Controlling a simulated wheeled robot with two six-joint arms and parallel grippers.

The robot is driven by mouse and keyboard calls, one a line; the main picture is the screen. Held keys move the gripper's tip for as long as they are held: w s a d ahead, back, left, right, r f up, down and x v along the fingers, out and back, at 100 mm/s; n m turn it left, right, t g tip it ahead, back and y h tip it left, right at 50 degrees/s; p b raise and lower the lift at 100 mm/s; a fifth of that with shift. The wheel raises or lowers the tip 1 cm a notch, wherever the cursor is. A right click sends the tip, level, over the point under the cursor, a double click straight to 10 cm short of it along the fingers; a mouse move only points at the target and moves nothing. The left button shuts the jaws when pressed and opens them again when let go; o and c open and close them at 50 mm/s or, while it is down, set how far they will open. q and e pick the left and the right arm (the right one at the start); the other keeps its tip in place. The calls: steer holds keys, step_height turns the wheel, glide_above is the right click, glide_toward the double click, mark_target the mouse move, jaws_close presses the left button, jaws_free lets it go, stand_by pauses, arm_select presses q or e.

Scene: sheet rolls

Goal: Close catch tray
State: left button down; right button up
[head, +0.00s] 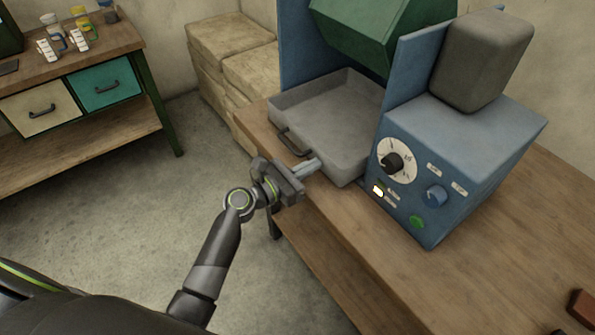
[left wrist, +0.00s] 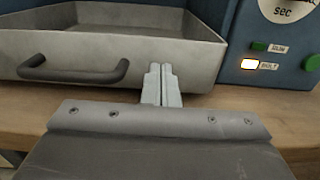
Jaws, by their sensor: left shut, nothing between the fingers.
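The grey metal catch tray (head: 327,126) sticks out from the front of the blue machine, over the wooden bench. It is empty. Its dark handle (head: 295,143) is on the front wall, and in the left wrist view the handle (left wrist: 72,72) is left of my fingers. My left gripper (head: 309,167) is shut and empty at the tray's front wall, right of the handle. In the left wrist view its fingertips (left wrist: 162,72) overlap the lower front wall; whether they touch it I cannot tell. My right gripper is not in view.
The blue machine (head: 452,161) has a dial, a knob, a green button and a lit yellow lamp. A green part hangs above the tray (head: 372,35). Bare bench top (head: 480,275) lies at the right front. A cabinet with drawers (head: 104,84) stands far left.

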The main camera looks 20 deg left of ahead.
mark_target(336, 161)
arm_select(q)
steer(key=shift+w+d, duration=0.15)
steer(key=x, duration=0.8)
steer(key=shift+w+d+b, duration=0.1)
steer(key=shift+b, duration=0.3)
steer(key=shift+r, duration=0.2)
